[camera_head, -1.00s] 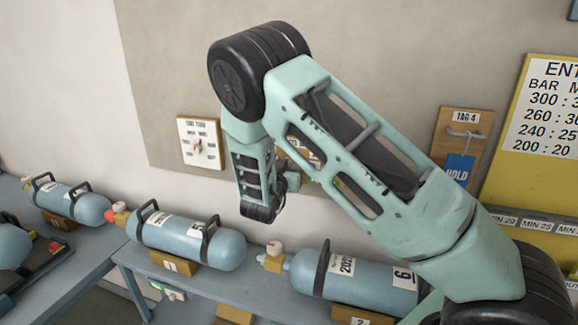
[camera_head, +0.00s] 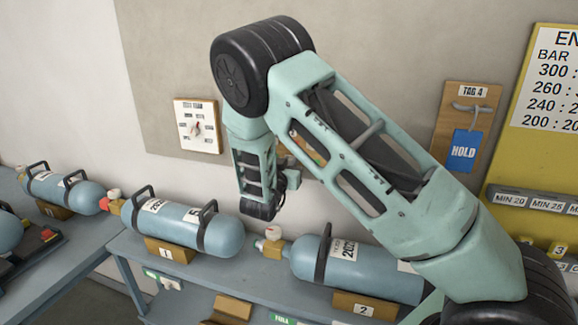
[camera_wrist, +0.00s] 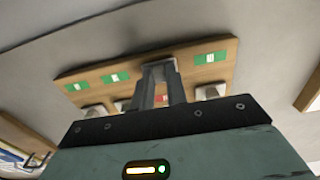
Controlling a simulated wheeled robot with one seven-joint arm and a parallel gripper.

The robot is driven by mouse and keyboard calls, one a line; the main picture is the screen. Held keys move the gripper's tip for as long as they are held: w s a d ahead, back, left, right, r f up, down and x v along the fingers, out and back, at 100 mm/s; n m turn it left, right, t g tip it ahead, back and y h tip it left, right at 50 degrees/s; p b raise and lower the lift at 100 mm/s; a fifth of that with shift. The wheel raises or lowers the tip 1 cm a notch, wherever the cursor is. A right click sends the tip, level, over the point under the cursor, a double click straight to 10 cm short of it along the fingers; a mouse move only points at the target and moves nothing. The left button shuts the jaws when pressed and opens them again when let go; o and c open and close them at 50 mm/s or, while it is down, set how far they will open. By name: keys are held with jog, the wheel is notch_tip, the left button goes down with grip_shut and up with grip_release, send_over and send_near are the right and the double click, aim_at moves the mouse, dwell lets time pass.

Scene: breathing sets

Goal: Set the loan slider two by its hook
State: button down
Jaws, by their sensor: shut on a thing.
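In the wrist view a wooden slider board (camera_wrist: 190,62) on the grey wall carries green and red labels and several pale slider knobs. My gripper (camera_wrist: 160,72) is shut on a pale grey slider knob (camera_wrist: 158,66) at the board. The number of the held slider cannot be read. Other pale knobs, one on the left (camera_wrist: 93,110) and one on the right (camera_wrist: 210,92), sit apart from the fingers. In the head view my arm covers most of the slider board (camera_head: 303,146). The tag 4 board (camera_head: 469,105) has a hook with a blue HOLD tag (camera_head: 465,150).
Blue cylinders, one on stand 1 (camera_head: 185,222) and one on stand 2 (camera_head: 385,276), lie on the bench (camera_head: 190,290) below my arm. A dial card (camera_head: 197,127) is on the wall at left. A yellow chart board (camera_head: 545,130) stands at right.

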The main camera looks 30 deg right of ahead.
jog(key=shift+s+f, duration=0.1)
jog(key=shift+f, duration=0.2)
jog(key=c, duration=1.4)
grip_release()
jog(key=b+v, duration=0.6)
jog(key=v, duration=1.1)
jog(key=shift+a+r, duration=0.2)
jog(key=shift+r, duration=0.05)
jog(key=shift+s, duration=0.1)
